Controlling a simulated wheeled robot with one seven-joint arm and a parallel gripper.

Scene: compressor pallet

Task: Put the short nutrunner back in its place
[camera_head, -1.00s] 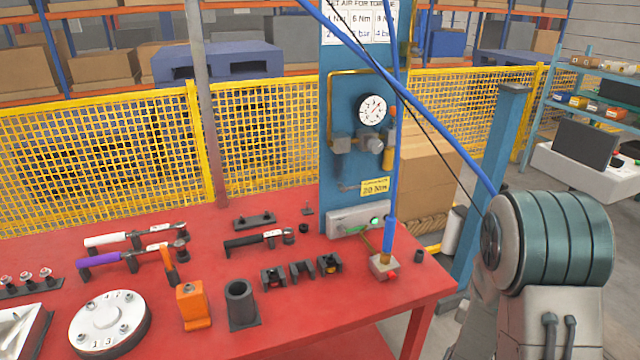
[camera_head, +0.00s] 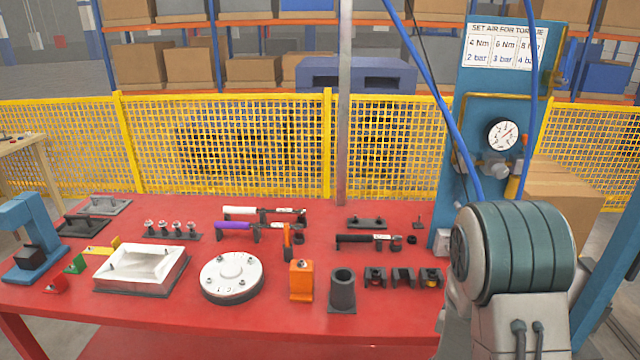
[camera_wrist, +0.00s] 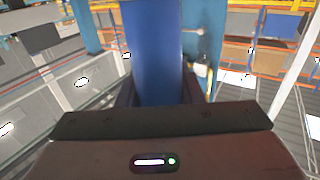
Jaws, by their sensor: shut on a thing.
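In the wrist view my gripper (camera_wrist: 158,92) is shut on a blue cylindrical body (camera_wrist: 155,45), which I take to be the short nutrunner. Its far end and tip are out of view. In the head view my arm covers the right end of the red table, and neither the gripper nor the held tool shows. A dark open-topped cup holder (camera_head: 342,292) stands empty on the table's front part. An orange block holder (camera_head: 301,283) stands just left of it. I cannot tell which holder is the nutrunner's place.
The red table (camera_head: 150,312) carries a round white flange (camera_head: 231,274), a white tray-like part (camera_head: 139,265), wrenches on rests (camera_head: 262,230) and small dark blocks (camera_head: 403,278). A blue panel with a gauge (camera_head: 503,134) stands at right. Blue hoses (camera_head: 432,80) hang before it.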

